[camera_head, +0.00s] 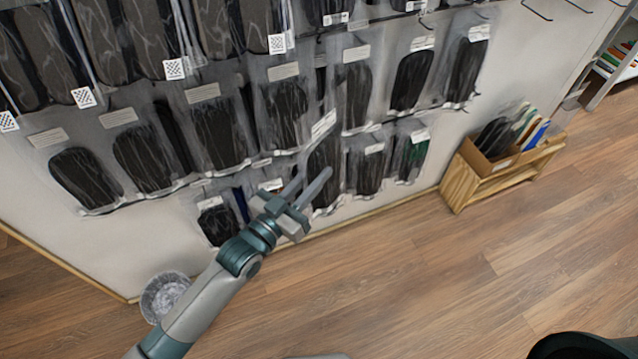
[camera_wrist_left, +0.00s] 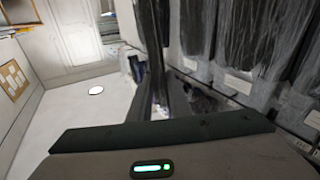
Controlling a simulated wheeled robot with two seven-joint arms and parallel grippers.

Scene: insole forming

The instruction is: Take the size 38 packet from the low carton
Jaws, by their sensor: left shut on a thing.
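My left gripper (camera_head: 305,188) is in front of the lower wall rows in the head view. It is shut on a dark insole packet (camera_head: 325,165) in clear wrap, which hangs slightly tilted among the wall packets. In the left wrist view a dark packet (camera_wrist_left: 152,45) rises from the gripper's edge. Its size cannot be read. A low carton (camera_head: 480,160) stands on a wooden stand at the right, with a dark packet (camera_head: 494,135) and coloured flat items in it. The carton is well apart from my left gripper. My right gripper is not in view.
Several rows of wrapped insole packets (camera_head: 220,135) hang on the white wall. A round bin (camera_head: 165,295) stands on the floor at lower left. A shelf (camera_head: 615,60) is at the far right. The wooden floor (camera_head: 440,280) between is clear.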

